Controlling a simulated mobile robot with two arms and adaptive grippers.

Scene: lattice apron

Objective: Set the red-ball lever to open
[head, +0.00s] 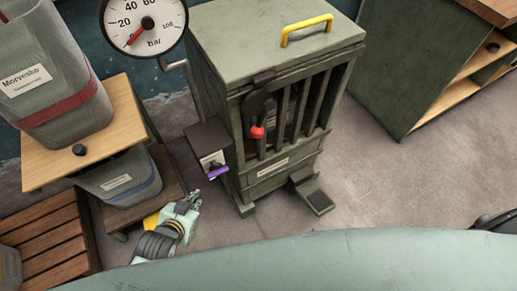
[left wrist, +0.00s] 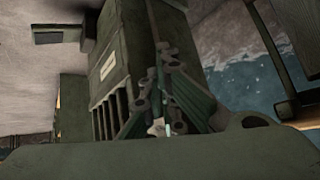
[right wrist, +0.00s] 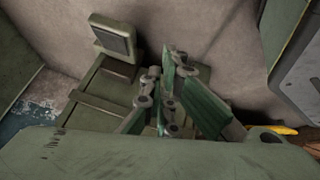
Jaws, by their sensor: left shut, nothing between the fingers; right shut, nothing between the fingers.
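The red-ball lever (head: 257,131) hangs from a dark round hub on the barred front of a green cabinet (head: 270,183), its ball pointing down. My left gripper (head: 190,203) is low in front of the wooden stand, left of the cabinet and well apart from the lever. In the left wrist view the left gripper (left wrist: 160,62) is shut and empty, with the cabinet's bars (left wrist: 110,115) beyond it; the lever cannot be made out there. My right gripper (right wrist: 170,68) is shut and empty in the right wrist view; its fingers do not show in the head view.
A side box (head: 208,145) with a purple handle (head: 218,172) juts from the cabinet's left. A pedal (head: 316,198) sticks out at its foot. A yellow handle (head: 305,28) is on top. A gauge (head: 143,25) hangs at upper left. Floor right of the cabinet is clear.

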